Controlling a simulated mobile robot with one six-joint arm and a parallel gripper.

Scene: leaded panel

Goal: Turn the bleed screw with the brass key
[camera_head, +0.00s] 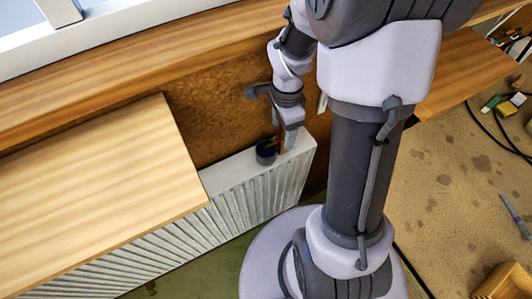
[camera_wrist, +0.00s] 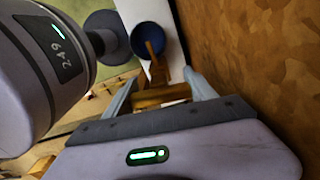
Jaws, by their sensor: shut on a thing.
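My gripper (camera_wrist: 160,77) is shut on the brass key (camera_wrist: 160,95), which sits crosswise between the two fingers in the wrist view. The key's narrow shank runs up the picture and overlaps a dark blue cup (camera_wrist: 146,32); I cannot tell whether its end is inside the cup. In the head view my gripper (camera_head: 290,138) points down over the top of the white radiator (camera_head: 300,160), just right of the blue cup (camera_head: 265,154). A small brass-coloured part of the key (camera_head: 280,143) shows between them. The bleed screw cannot be made out.
A wooden board (camera_head: 90,185) covers the radiator's left part. A wooden sill (camera_head: 140,65) and a brown wall panel (camera_head: 220,105) stand close behind the gripper. A dark cable and small items, including a yellow block (camera_head: 507,109), lie on the floor at right.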

